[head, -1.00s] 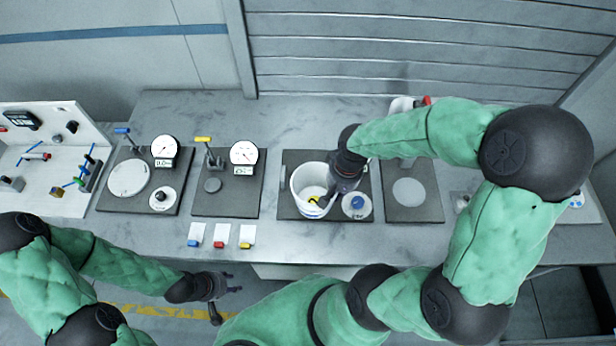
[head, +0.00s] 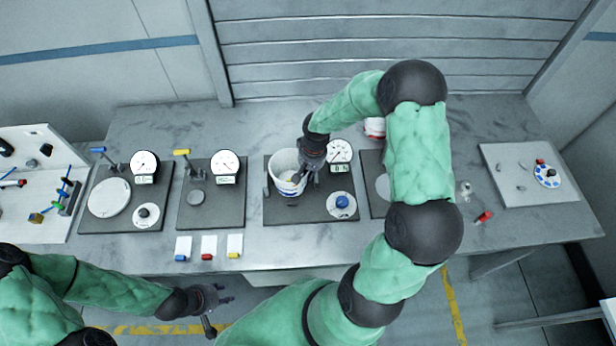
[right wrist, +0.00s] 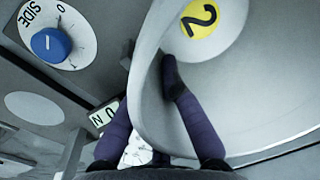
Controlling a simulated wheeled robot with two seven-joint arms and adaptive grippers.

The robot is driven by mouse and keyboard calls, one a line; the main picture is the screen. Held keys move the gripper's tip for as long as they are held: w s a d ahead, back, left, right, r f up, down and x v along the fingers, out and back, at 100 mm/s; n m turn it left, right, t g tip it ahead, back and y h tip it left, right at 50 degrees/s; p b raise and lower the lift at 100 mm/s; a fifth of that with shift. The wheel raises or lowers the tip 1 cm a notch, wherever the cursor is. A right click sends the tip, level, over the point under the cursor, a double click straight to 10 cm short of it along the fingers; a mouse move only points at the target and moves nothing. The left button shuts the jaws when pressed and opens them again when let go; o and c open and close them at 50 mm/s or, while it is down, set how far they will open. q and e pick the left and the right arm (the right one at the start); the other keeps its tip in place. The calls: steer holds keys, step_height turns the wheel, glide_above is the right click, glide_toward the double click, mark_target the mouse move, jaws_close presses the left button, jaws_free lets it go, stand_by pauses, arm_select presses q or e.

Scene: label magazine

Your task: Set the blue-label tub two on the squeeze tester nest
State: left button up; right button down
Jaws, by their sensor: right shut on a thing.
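The white tub (head: 284,161) is upright over the dark plate (head: 315,213) of the middle station, the one with a blue knob. I cannot tell whether the tub rests on the plate. My right gripper (head: 298,180) is shut on the tub's right wall, one finger inside and one outside. In the right wrist view a yellow disc (right wrist: 200,18) marked 2 lies inside the tub. Its side label is too small to read. The tub and gripper hide the nest. My left gripper (head: 226,294) is open and empty in front of the table.
A gauge (head: 339,151) and blue-knob dial (head: 341,204) stand close right of the tub. Two lever stations are to the left. Several colour-tabbed white cards (head: 208,246) lie at the front edge. A red-capped piece (head: 484,217) lies on the right.

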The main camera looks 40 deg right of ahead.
steer(key=shift+w+d+f, duration=0.1)
steer(key=shift+w+f, duration=0.15)
steer(key=shift+f, duration=1.6)
steer(key=shift+f, duration=0.15)
steer(key=c, duration=1.4)
jaws_free()
steer(key=r, duration=0.8)
steer(key=d+r, duration=0.1)
steer(key=r, duration=0.3)
steer(key=shift+s+r, duration=0.15)
steer(key=shift+s, duration=0.2)
